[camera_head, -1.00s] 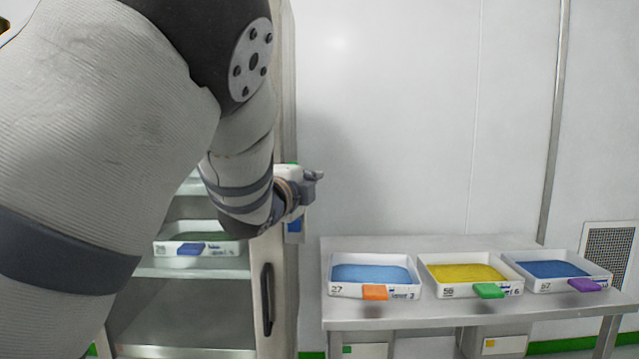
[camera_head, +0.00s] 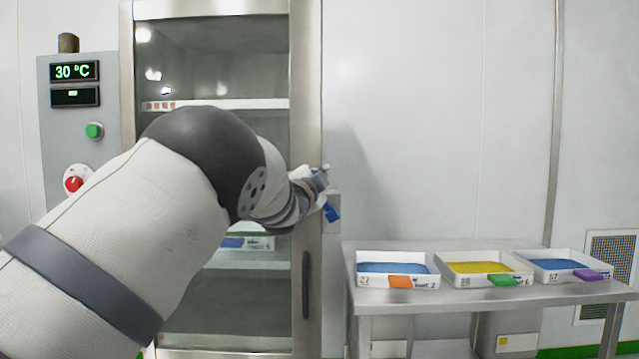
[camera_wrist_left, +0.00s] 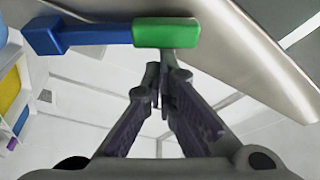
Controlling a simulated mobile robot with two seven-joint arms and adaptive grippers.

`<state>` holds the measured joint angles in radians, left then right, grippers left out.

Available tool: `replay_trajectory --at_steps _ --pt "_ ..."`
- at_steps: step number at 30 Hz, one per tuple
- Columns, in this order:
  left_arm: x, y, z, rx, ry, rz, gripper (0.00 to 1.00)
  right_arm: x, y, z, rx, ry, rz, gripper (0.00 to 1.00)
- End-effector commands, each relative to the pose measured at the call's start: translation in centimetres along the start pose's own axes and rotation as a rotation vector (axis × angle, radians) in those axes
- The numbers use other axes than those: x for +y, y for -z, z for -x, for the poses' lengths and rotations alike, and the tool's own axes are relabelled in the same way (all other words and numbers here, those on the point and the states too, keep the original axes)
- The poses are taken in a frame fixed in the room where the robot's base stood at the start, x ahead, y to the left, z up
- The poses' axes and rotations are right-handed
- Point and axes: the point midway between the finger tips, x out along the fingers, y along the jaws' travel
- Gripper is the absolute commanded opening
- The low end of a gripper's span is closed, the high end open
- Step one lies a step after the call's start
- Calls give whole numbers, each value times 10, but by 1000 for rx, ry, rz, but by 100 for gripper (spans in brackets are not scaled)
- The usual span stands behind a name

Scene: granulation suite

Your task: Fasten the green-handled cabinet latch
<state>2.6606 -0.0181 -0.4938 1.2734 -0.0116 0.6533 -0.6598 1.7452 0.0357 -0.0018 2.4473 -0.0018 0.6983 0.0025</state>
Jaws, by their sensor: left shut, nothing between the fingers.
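The cabinet (camera_head: 305,120) stands at the left with its glass door across the front. At the door's right edge, a blue latch part (camera_head: 331,212) shows just below my left gripper (camera_head: 320,176). The latch's green handle is hidden behind the gripper in the head view. In the left wrist view, the green handle (camera_wrist_left: 166,33) joins the blue latch bar (camera_wrist_left: 92,36), which reaches left. My left fingertips (camera_wrist_left: 159,84) are together and empty, close to the green handle. I cannot tell if they touch it. My right gripper is not in view.
A steel table (camera_head: 450,298) at the right holds a tray of blue material (camera_head: 372,280), a yellow one (camera_head: 470,281) and another blue one (camera_head: 560,277). A control panel (camera_head: 56,130) stands left of the cabinet. The wall above the table is clear.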

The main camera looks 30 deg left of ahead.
Motion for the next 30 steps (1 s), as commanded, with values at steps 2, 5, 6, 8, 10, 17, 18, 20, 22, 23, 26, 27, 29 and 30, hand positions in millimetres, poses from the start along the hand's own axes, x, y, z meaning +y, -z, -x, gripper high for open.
replay_trajectory --at_steps 2,5,6,8,10,17,18,20,22,23,26,27,29,30 --pt "-3 -5 -2 1 27 73 0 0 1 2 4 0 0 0" --pt "-5 -12 0 1 60 165 0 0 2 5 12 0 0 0" --pt "-6 -15 1 2 73 200 0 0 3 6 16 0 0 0" --pt "-6 -21 3 1 92 254 0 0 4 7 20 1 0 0" --pt "-6 -27 5 1 113 318 0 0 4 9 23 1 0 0" --pt "0 -46 11 1 184 523 0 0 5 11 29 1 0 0" --pt "1 -50 12 0 197 558 0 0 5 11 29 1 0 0" --pt "4 -54 14 1 214 609 0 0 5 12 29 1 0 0" --pt "6 -60 16 1 234 667 0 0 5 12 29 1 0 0" --pt "8 -62 17 1 243 692 0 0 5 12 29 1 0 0" --pt "12 -68 19 1 269 766 0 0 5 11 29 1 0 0" --pt "14 -70 20 0 277 792 0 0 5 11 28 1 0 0" --pt "15 -74 21 1 292 831 0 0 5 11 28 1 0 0" --pt "16 -76 22 1 300 854 0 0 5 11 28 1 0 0"
